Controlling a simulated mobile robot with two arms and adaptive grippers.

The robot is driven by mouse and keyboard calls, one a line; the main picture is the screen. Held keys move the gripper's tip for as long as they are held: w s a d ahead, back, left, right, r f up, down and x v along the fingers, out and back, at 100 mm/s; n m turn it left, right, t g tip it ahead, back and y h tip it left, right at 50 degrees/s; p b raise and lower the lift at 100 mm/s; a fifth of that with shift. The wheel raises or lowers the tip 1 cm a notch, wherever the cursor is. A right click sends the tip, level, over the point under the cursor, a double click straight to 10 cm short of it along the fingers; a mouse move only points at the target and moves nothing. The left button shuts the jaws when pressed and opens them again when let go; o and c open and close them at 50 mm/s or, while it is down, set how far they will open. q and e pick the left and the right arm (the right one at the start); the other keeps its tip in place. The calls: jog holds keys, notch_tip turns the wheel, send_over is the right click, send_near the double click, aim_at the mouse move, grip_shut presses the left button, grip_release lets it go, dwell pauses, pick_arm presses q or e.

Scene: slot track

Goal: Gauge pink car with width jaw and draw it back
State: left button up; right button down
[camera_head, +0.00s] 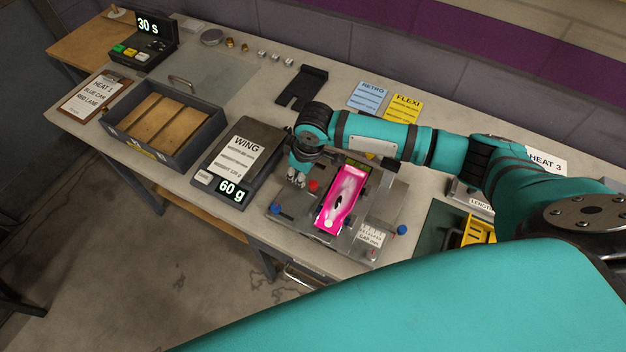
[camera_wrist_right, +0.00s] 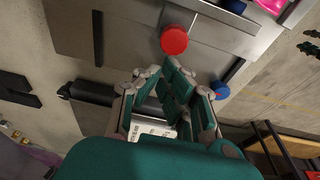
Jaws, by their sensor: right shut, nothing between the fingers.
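The pink car (camera_head: 347,190) sits lengthwise on the metal gauge fixture (camera_head: 323,226), with a black mark on its top. In the right wrist view only a pink edge of the car (camera_wrist_right: 271,5) shows at the top right. A red knob (camera_head: 313,185) is on the fixture left of the car; it also shows in the right wrist view (camera_wrist_right: 174,40). My right gripper (camera_head: 296,182) is just left of the red knob, fingers pointing down, shut and empty. In the wrist view its fingertips (camera_wrist_right: 163,72) are below the knob. My left gripper is not in view.
A blue knob (camera_head: 277,208) is at the fixture's front left. The scale (camera_head: 218,172) reading 60 g stands close left of my right gripper, with a wooden-slatted drawer box (camera_head: 203,143) beyond. A cap gauge card (camera_head: 371,235) is right of the car. A yellow tray (camera_head: 480,231) lies farther right.

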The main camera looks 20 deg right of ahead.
notch_tip(320, 180, up, 8)
jog(key=p, duration=0.6)
jog(key=shift+p, duration=0.3)
jog(key=shift+s+f, duration=0.1)
jog(key=shift+f, duration=0.05)
dwell(1.0)
